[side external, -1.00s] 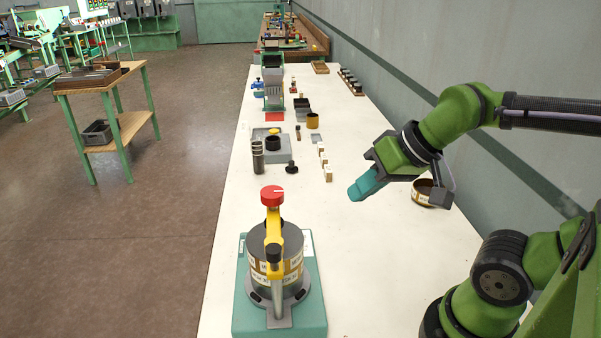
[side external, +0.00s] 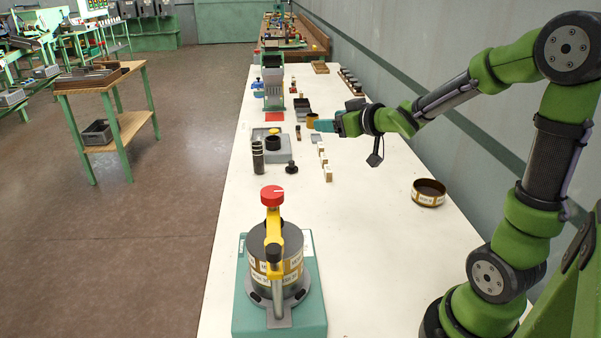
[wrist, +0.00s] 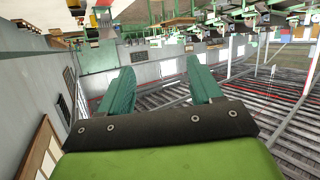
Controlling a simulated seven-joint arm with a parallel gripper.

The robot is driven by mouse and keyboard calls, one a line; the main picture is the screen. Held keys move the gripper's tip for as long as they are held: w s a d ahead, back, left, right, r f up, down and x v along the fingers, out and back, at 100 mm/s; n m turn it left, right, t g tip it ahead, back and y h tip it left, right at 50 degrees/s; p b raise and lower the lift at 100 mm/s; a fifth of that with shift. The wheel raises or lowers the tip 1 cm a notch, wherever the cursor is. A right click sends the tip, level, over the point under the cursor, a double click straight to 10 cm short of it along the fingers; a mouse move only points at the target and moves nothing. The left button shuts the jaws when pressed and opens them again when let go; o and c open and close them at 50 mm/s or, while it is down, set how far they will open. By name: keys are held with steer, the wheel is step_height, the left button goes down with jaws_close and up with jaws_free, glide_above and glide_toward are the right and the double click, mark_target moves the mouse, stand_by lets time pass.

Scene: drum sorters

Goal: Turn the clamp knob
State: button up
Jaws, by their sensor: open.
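The clamp knob (side external: 272,196) is red with a white mark on top. It sits at the top of the yellow clamp arm (side external: 272,232), above a dark grey drum (side external: 288,243) with a labelled band. The drum stands on a teal base (side external: 314,300) at the near end of the table. My gripper (side external: 318,126) is well beyond the knob, up and to the right of it in the side view, apart from it. In the wrist view its two teal fingers (wrist: 157,92) are spread with nothing between them. The wrist view does not show the knob.
The white table (side external: 390,270) has free room right of the clamp. A brown ring (side external: 428,193) lies at the right. Small tan blocks (side external: 325,165), a black knob-shaped piece (side external: 291,167) and a dark cylinder (side external: 258,157) stand mid-table. A green press (side external: 273,85) stands farther back.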

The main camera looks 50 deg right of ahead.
steer(key=w+a+n+t+y, duration=0.2)
steer(key=a+n+y, duration=0.3)
steer(key=y, duration=0.2)
steer(key=n+g+y, duration=1.2)
steer(key=g+y, duration=0.1)
glide_toward(262, 196)
steer(key=shift+t, duration=0.3)
steer(key=x, duration=1)
steer(key=shift+s+a, duration=0.15)
steer(key=shift+a, duration=0.1)
